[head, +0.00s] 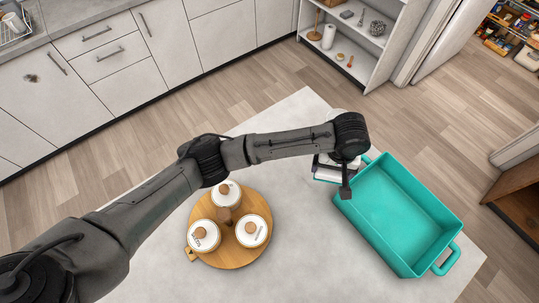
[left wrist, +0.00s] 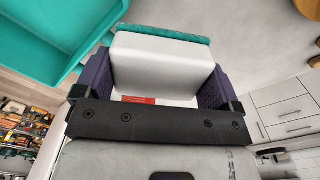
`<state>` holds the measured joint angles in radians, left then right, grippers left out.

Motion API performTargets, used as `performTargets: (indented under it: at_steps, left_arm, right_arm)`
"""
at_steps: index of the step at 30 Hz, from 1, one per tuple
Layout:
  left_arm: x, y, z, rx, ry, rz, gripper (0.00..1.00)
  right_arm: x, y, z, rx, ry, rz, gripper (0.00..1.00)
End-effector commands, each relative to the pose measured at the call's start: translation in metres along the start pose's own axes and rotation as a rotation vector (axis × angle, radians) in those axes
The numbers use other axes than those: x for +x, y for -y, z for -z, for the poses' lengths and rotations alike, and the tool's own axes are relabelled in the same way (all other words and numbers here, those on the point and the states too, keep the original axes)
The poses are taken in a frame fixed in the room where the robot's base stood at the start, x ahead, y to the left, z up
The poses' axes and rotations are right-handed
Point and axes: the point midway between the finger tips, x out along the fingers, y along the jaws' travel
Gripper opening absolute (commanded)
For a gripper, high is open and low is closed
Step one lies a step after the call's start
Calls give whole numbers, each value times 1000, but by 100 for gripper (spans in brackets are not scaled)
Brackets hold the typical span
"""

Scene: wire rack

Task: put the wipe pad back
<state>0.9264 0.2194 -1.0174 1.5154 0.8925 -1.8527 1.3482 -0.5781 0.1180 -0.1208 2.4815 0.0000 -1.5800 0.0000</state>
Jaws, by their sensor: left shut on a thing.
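The wipe pad (left wrist: 158,66) is a white block with a thin teal layer (left wrist: 165,32) along its far edge. In the left wrist view it sits between the purple fingers of my left gripper (left wrist: 156,82), which is shut on it. In the head view my left gripper (head: 331,168) is above the table, just left of the teal tray, partly hidden by my own wrist. The pad cannot be told apart clearly there. My right gripper is not in view.
A teal tray (head: 374,173) with handles stands empty on the pale table (head: 300,255). A round wooden board (head: 203,214) holds three white lidded jars. A wire rack (head: 14,26) stands on the far-left counter. A white shelf (head: 363,70) holds small items.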

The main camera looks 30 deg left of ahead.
Motion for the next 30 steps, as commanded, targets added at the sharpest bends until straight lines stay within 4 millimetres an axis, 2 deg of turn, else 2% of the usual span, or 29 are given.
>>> performTargets:
  at_steps: [8,21,30]
  left_arm:
    - [13,20,22,-52,0,0,65]
    - [63,94,63,-56,-1,2,65]
    - [77,113,74,-52,0,-1,65]
  right_arm:
    - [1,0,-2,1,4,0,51]
    - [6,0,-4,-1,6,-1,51]
    - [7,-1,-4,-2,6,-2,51]
